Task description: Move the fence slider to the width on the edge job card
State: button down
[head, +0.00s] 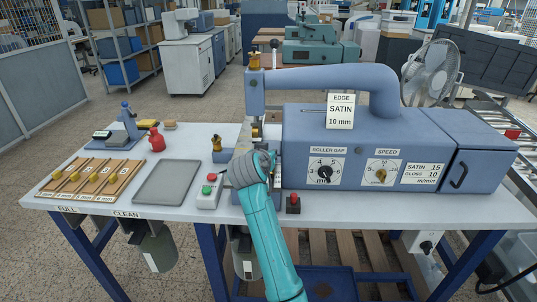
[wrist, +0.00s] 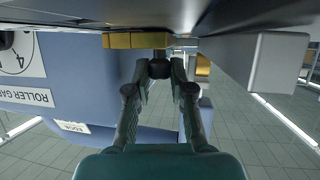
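The edge job card (head: 340,111) stands on the blue machine and reads EDGE, SATIN, 10 mm. A corner of it shows upside down in the wrist view (wrist: 72,127). My gripper (wrist: 160,70) is at the machine's left end, low over the table; in the head view my arm hides its fingers. In the wrist view the fingertips are close together, on either side of a small dark knob (wrist: 160,68), which looks like the fence slider's knob. A brass-coloured strip (wrist: 125,41) lies just beyond the fingertips. No fence scale or pointer is readable.
The blue machine (head: 420,125) with roller gap and speed dials (head: 325,172) stands right of my gripper. A green-and-red button box (head: 208,190) is close on the left. Further left are a grey tray (head: 167,182) and a wooden board (head: 62,190). A red button (head: 293,203) sits at the front edge.

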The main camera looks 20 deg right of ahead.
jog(key=shift+s+a, duration=0.25)
jog(key=shift+s, duration=0.5)
jog(key=shift+s+a, duration=0.25)
jog(key=shift+s, duration=0.5)
jog(key=shift+s+a, duration=0.25)
jog(key=shift+s, duration=0.5)
jog(key=c, duration=1.3)
grip_release()
jog(key=shift+s, duration=0.1)
jog(key=v, duration=1.2)
